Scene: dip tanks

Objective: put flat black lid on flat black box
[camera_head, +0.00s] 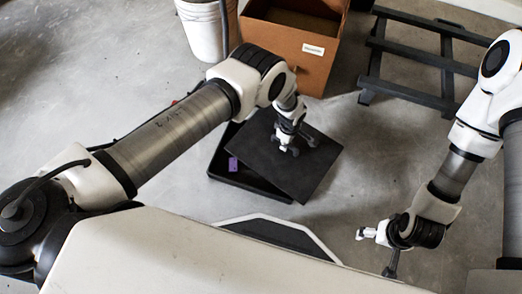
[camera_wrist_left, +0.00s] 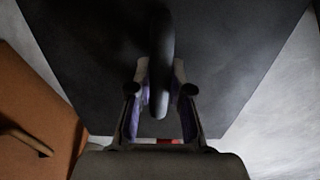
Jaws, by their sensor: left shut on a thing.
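The flat black lid (camera_head: 300,172) is a dark square plate, turned at an angle over the flat black box (camera_head: 222,166). The box lies on the floor, and its left side and front corner show from under the lid, with a small purple patch on its wall. My left gripper (camera_head: 288,146) is above the lid and shut on its dark handle. In the left wrist view the handle (camera_wrist_left: 161,55) runs between the fingers (camera_wrist_left: 160,92), with the lid (camera_wrist_left: 90,60) behind it. I cannot tell whether the lid touches the box. My right gripper (camera_head: 374,240) is empty, apart from both.
An orange-brown bin (camera_head: 296,48) with a white label stands behind the lid. A white bucket (camera_head: 200,32) is to its left, and a dark slatted rack (camera_head: 416,58) to its right. Grey floor is clear between the lid and my right arm.

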